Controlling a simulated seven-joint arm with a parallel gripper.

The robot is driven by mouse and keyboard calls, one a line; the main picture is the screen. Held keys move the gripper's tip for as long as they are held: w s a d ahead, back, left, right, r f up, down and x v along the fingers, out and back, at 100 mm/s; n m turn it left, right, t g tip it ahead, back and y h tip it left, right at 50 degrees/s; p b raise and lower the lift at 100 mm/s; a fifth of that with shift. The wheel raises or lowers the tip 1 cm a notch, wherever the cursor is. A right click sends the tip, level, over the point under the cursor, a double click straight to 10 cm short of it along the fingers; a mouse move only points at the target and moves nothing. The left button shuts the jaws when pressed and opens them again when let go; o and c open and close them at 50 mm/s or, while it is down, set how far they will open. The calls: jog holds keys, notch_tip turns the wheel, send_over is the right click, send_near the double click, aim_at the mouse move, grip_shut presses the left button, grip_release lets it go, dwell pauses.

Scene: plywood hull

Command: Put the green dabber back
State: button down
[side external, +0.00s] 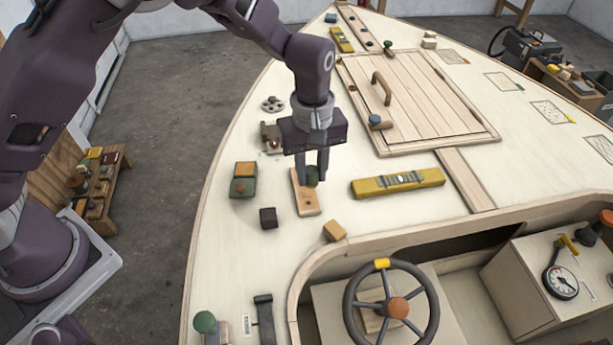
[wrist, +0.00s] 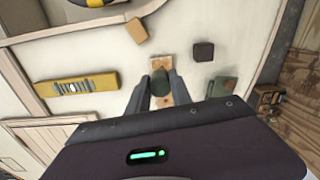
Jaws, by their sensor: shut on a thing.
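The green dabber (side external: 313,176) is held between the two fingers of my gripper (side external: 313,180), which points down over the deck. In the wrist view the dabber's dark green rounded top (wrist: 159,83) shows between my fingertips (wrist: 159,88). A light wooden block (side external: 307,203) lies directly under and beside the dabber, with a small dark spot, perhaps a hole, near its front end. The block also shows in the wrist view (wrist: 179,94). The dabber's lower end is hidden, so I cannot tell whether it touches the block.
A green and orange box (side external: 243,186) and a dark cube (side external: 268,217) stand left of the wooden block. A small wooden cube (side external: 334,230) is at front right. A yellow level (side external: 370,188) lies to the right. Behind is a hatch with a handle (side external: 381,88); a steering wheel (side external: 348,305) is in front.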

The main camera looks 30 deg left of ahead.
jog(key=w+a+n, duration=0.7)
jog(key=w+a, duration=0.3)
jog(key=w, duration=0.3)
jog(key=shift+n, duration=0.4)
jog(key=f, duration=0.6)
jog(key=a+f, duration=0.1)
jog(key=f, duration=0.2)
jog(key=shift+w+f, duration=0.15)
jog(key=shift+f, duration=0.1)
jog(key=shift+f, duration=0.15)
jog(key=c, duration=1.1)
grip_release()
jog(key=shift+c, duration=0.2)
